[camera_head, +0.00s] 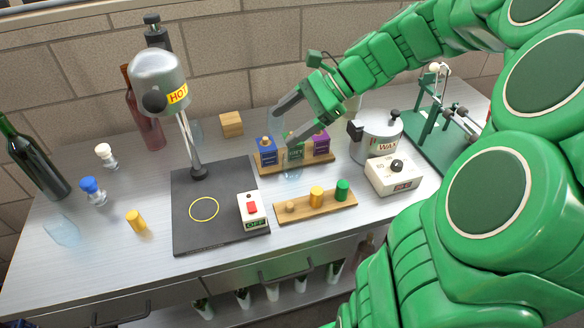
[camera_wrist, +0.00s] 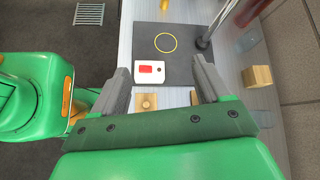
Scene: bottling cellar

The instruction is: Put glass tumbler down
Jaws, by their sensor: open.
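My gripper (camera_head: 282,124) is open above the wooden rack of coloured boxes, its two grey fingers spread apart. In the wrist view my gripper (camera_wrist: 158,70) shows nothing clearly held between the fingers. A clear glass tumbler (camera_head: 62,231) stands on the left part of the bench, far from my gripper. The dark mat (camera_head: 215,232) bears a yellow ring (camera_head: 204,209), and the ring's inside is empty.
A lamp marked HOT (camera_head: 160,80) stands at the mat's back. A switch box marked OFF (camera_head: 252,210) is at its right corner. A board with stoppers (camera_head: 300,211), a wax pot (camera_head: 378,138) and a control box (camera_head: 393,176) crowd the right. Bottles stand left and behind.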

